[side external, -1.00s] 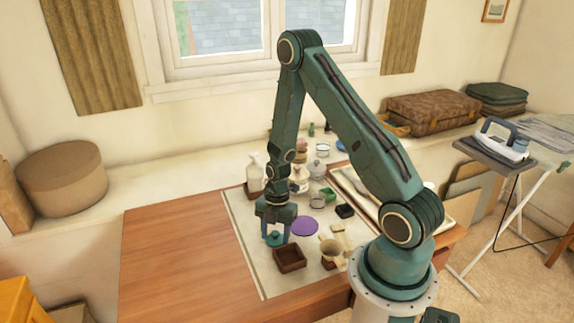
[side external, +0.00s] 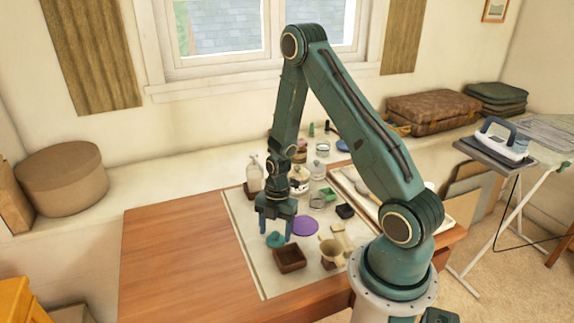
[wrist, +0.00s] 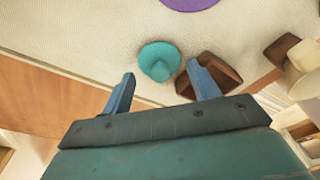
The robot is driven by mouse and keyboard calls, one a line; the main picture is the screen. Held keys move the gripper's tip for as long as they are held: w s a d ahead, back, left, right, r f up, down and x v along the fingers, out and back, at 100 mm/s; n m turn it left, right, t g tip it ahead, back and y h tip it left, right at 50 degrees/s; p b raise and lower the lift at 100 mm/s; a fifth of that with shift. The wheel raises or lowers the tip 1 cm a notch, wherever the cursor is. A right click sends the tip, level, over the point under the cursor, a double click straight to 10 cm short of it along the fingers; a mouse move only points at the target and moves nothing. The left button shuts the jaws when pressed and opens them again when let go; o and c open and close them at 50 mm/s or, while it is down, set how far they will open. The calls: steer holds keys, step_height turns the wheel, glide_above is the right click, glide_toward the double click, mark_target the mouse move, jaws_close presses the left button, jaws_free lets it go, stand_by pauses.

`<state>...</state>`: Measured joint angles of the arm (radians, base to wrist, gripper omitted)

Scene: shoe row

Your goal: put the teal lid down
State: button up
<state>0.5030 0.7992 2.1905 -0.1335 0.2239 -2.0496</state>
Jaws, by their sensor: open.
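The teal lid (side external: 275,240) lies on the pale mat, left of the brown square tray and the purple disc. My gripper (side external: 275,232) is open and empty above the lid. In the wrist view the two blue fingers of my gripper (wrist: 161,70) are spread apart, with clear space between them and the lid.
The brown tray (side external: 290,268) stands close to the lid, near the right finger in the wrist view. The purple disc (side external: 305,226) lies right of my gripper. The wooden table (side external: 175,260) at left is bare.

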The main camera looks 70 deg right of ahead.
step_height(320, 180, up, 10)
steer(key=d, duration=0.1)
steer(key=shift+d+r, duration=0.25)
steer(key=shift+d, duration=0.05)
stand_by(0.3)
steer(key=shift+r, duration=0.15)
stand_by(0.4)
steer(key=s+a+r+m+t+h, duration=0.1)
steer(key=a+r+m, duration=0.3)
steer(key=r, duration=0.4)
steer(key=s+a+r+m+t+h, duration=0.15)
steer(key=a+r+m, duration=0.25)
steer(key=r, duration=0.4)
steer(key=s+a+r+m+t, duration=0.3)
steer(key=s+a+r+m, duration=0.4)
steer(key=s+m, duration=0.3)
steer(key=shift+s+r+y, duration=0.35)
steer(key=shift+s+r, duration=0.35)
steer(key=shift+s, duration=0.1)
